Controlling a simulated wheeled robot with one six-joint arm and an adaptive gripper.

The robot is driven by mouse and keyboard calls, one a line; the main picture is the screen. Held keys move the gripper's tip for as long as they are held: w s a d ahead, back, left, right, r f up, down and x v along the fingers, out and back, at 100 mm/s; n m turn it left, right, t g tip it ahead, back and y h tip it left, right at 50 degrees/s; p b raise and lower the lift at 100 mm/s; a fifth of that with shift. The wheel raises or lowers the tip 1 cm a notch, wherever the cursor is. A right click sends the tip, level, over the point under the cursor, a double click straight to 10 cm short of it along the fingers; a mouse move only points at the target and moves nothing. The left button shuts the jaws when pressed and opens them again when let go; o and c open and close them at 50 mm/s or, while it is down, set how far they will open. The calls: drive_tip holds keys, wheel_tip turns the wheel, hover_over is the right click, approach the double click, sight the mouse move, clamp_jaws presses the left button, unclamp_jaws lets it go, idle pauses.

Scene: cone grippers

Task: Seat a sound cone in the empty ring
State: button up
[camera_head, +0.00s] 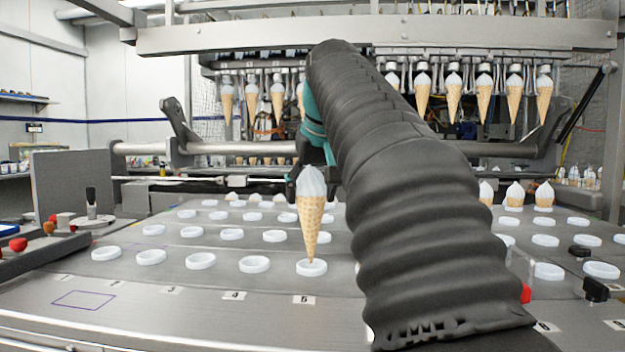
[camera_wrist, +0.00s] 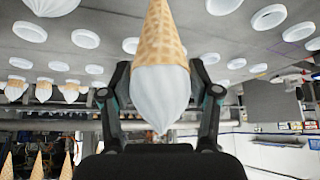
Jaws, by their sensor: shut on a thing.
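My gripper (camera_head: 312,182) is shut on an ice-cream cone (camera_head: 311,215) with white cream on top and a wafer body that looks whole from here. The cone is upright, point down. Its tip is over the empty white ring (camera_head: 311,268) in the front row near label 5; I cannot tell whether it touches. In the wrist view the picture is inverted, and the held cone (camera_wrist: 161,45) stands between the two fingers of my gripper (camera_wrist: 160,88). The cone's tip is cut off at the top edge there.
Several empty rings (camera_head: 201,261) cover the steel plate. Seated cones (camera_head: 515,194) stand at the back right, and cones hang from the overhead grippers (camera_head: 453,97). Dark clamps (camera_head: 595,290) lie at the right. My arm hides the plate's middle right.

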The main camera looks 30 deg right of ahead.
sight(313, 236)
drive_tip(key=shift+f+b, duration=0.35)
drive_tip(key=shift+f, duration=2)
drive_tip(key=shift+s+f+b, duration=0.1)
drive_tip(key=shift+f+b, duration=1.55)
drive_tip(key=shift+f, duration=0.7)
drive_tip(key=o, duration=0.9)
drive_tip(key=v, duration=1.2)
